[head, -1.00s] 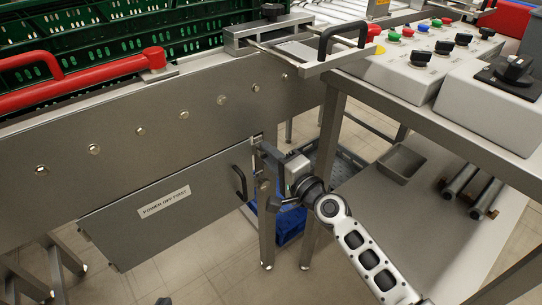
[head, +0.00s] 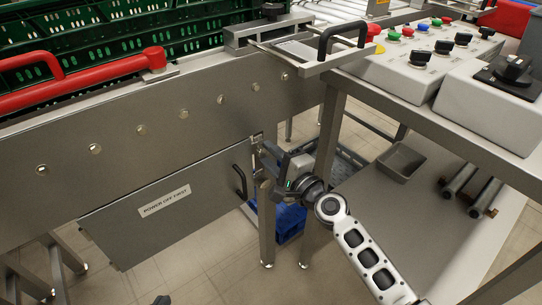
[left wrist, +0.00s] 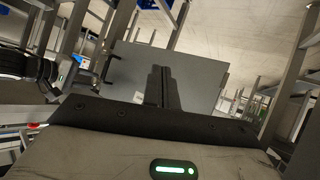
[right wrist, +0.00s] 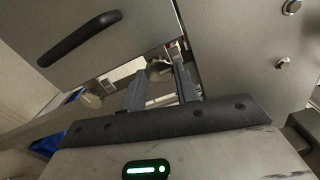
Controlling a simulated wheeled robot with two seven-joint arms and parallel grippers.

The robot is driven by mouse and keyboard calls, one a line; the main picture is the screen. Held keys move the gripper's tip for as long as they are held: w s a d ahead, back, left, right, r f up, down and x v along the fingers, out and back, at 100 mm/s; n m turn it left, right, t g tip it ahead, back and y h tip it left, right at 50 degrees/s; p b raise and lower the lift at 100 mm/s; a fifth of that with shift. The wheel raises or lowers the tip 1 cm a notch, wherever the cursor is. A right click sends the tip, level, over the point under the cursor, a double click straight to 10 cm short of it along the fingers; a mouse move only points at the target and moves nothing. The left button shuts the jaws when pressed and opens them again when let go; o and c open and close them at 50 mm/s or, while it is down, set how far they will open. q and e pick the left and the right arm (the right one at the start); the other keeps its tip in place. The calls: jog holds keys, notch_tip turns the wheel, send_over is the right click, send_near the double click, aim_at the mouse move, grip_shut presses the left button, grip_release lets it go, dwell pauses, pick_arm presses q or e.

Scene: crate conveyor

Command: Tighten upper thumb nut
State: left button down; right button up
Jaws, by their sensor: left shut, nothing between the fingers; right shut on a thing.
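My right gripper (head: 268,158) is at the right edge of the grey panel (head: 120,215), by the upright post under the conveyor. In the right wrist view its fingers (right wrist: 163,85) are shut on a small, dark, roundish thing (right wrist: 158,70), apparently the upper thumb nut. The fingers hide much of it, and how tight it is cannot be seen. My left gripper (left wrist: 161,88) shows in the left wrist view with its fingers together and empty, facing the grey panel from a distance. In the head view only a dark tip at the bottom edge may belong to it.
The panel has a black handle (head: 240,181) close left of my right gripper and a white label (head: 164,200). A steel table with a control box (head: 410,65) stands at the right.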

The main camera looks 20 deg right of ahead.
jog(key=o, duration=1)
jog(key=shift+c, duration=0.2)
pick_arm(q)
jog(key=shift+f, duration=0.1)
notch_tip(320, 180, down, 7)
jog(key=d+g+b, duration=0.1)
jog(key=b, duration=0.2)
jog(key=shift+w+d+r+b, duration=0.2)
jog(key=shift+w+d+b, duration=0.1)
jog(key=shift+b, duration=0.1)
pick_arm(e)
jog(key=v, duration=1.6)
